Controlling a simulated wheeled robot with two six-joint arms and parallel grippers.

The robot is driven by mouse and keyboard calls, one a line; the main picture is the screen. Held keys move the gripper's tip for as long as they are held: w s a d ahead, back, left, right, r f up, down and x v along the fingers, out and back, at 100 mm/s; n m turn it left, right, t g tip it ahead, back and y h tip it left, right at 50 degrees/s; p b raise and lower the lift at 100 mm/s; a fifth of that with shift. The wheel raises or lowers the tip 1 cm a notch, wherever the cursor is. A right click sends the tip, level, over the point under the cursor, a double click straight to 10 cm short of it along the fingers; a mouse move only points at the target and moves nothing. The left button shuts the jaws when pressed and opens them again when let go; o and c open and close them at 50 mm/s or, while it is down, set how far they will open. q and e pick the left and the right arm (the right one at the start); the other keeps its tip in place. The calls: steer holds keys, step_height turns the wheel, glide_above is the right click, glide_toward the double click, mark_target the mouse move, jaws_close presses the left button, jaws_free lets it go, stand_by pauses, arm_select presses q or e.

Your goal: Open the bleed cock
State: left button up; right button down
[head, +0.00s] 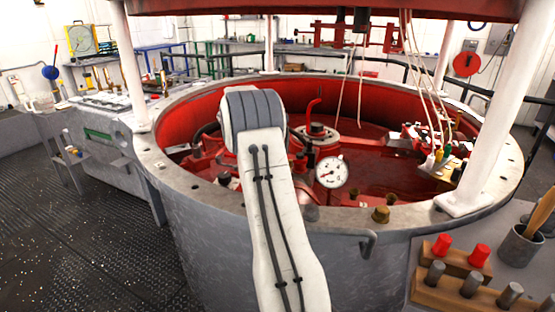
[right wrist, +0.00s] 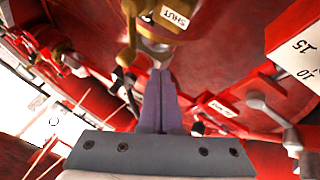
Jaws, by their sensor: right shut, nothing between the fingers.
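In the right wrist view, a brass fitting (right wrist: 168,27) with a white "SHUT" label (right wrist: 174,17) is at the top. I take it for the bleed cock. A brass lever (right wrist: 129,32) with rounded knob ends stands at its left side, running up and down the picture. My right gripper (right wrist: 162,74) is shut and empty. Its fingertips point at the fitting, just below it in the picture and right of the lever's lower knob. I cannot tell whether they touch it. In the head view my arm reaches over the tank rim and hides the gripper. My left gripper is not in view.
The round grey tank's rim (head: 207,205) surrounds red machinery, with a dial gauge (head: 331,172) right of my arm. White posts (head: 489,115) stand on the rim. Pipes and another lever (right wrist: 272,112) crowd the wrist view's right side. Wooden peg blocks (head: 442,287) sit at the lower right.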

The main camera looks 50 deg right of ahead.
steer(key=v, duration=1)
steer(key=shift+w+a+p, duration=0.2)
steer(key=shift+w+p, duration=0.15)
steer(key=shift+p, duration=0.1)
